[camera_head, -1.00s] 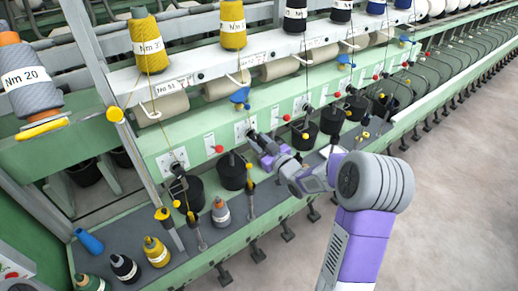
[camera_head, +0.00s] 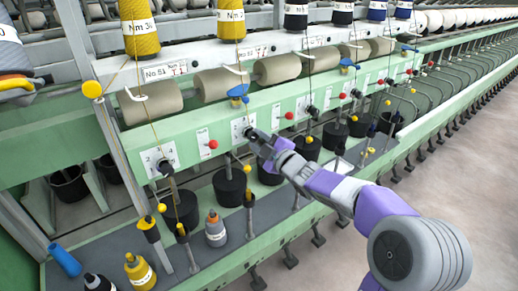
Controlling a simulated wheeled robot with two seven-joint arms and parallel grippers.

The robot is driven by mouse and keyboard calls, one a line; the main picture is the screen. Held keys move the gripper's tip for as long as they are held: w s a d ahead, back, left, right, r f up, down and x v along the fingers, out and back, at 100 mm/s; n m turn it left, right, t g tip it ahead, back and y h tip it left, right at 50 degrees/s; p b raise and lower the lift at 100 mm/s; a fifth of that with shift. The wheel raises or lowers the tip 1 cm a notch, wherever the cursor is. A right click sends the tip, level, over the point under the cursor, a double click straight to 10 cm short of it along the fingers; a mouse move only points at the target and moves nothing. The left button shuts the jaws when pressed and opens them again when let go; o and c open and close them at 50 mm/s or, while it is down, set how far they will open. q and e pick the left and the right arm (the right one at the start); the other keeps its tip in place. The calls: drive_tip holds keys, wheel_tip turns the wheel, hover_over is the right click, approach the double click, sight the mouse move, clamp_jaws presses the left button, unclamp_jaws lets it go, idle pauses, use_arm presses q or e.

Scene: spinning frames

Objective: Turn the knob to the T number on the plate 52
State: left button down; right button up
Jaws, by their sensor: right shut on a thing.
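My right gripper (camera_head: 254,137) reaches the green rail from the right and is shut on a small dark knob at the white dial plate (camera_head: 239,126). The gripper covers most of that knob, and its pointing direction cannot be read. A label plate (camera_head: 256,51) sits on the white beam above; its number is too small to read surely. The label plate at its left (camera_head: 164,72) reads No 51, and the dial plate below it (camera_head: 158,160) has its own dark knob (camera_head: 164,168). My left gripper is not in view.
Red ball-ended levers (camera_head: 213,144) stick out between the plates. Dark pots (camera_head: 229,187) hang below the rail. Yarn cones (camera_head: 216,230) stand on the lower grey shelf. Thin threads run down in front of the rail. The floor at the right is clear.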

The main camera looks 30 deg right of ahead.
drive_tip(key=shift+n+b, duration=0.3)
idle(0.4)
drive_tip(key=o, duration=1)
drive_tip(key=s, duration=0.7)
drive_tip(key=shift+s+d, duration=0.25)
drive_tip(key=shift+d, duration=0.05)
